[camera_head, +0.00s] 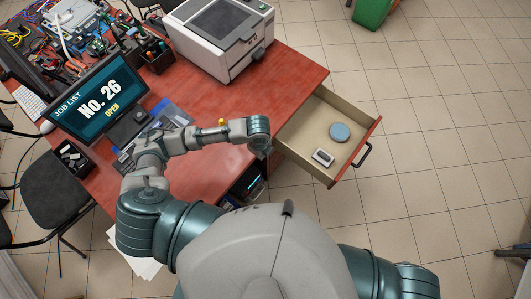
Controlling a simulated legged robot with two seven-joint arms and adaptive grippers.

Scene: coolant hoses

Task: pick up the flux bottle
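I cannot pick out the flux bottle for certain. A small yellow-tipped thing (222,121) shows just behind my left forearm on the red desk; most of it is hidden, so I cannot tell what it is. My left arm reaches over the desk to its front edge. My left gripper (262,152) points down beside the open drawer, near its left side; its fingers are small and dark, and I cannot see whether they are open or hold anything. My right arm shows only in part at the bottom right, and its gripper is out of view.
The open drawer (305,122) holds a round blue thing (340,132) and a small white-and-dark box (322,157). A white machine (215,40) stands on the red desk (190,95). A monitor (98,100) reads "No. 26 OPEN". The tiled floor at right is mostly clear.

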